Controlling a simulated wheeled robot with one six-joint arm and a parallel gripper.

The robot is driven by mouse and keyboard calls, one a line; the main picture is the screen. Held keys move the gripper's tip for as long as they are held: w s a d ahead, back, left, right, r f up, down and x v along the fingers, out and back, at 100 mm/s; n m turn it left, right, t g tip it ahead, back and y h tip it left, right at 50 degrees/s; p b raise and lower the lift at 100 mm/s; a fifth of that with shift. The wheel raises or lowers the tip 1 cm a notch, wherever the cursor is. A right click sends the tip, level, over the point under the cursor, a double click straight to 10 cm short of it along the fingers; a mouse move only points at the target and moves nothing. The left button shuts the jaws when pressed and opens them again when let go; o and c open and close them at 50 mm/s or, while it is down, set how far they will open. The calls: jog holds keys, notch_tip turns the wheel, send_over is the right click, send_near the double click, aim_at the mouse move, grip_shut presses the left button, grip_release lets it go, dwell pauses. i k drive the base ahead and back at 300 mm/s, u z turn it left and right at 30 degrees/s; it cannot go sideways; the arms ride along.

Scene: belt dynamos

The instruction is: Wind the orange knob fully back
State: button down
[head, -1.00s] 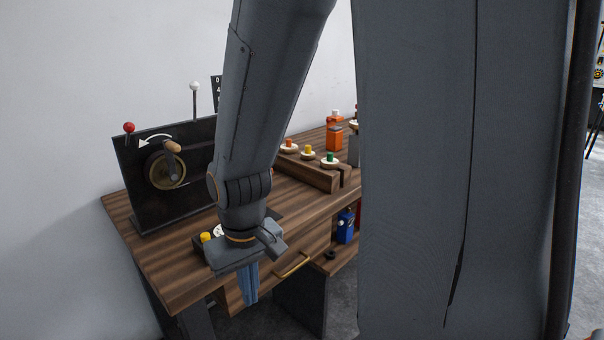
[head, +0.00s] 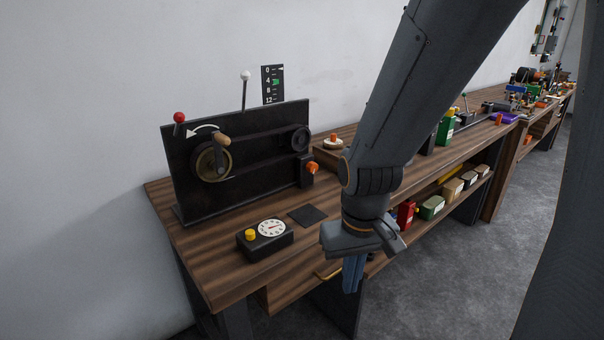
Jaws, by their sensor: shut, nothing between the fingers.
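The orange knob (head: 313,168) sits on a small dark block at the right end of the black belt-drive panel (head: 262,180). The panel stands upright on the wooden bench and carries a crank wheel (head: 213,163) with a wooden handle, and a smaller pulley (head: 299,139) at its right. My gripper (head: 352,275) points down in front of the bench edge, right of and nearer than the knob, apart from it. Its fingers are shut and empty. How far the knob is wound cannot be seen.
A dial box (head: 265,240) with a yellow button and a dark pad (head: 307,215) lie before the panel. A red-ball lever (head: 179,119), a white-ball lever (head: 244,80) and a scale card (head: 272,85) rise above it. Shelf boxes (head: 432,207) stand right of my arm.

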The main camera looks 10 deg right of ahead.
aim_at(312, 167)
jog(key=u, duration=0.05)
jog(key=k, duration=0.5)
jog(key=u, duration=0.55)
jog(key=i, duration=0.85)
jog(key=u, duration=0.15)
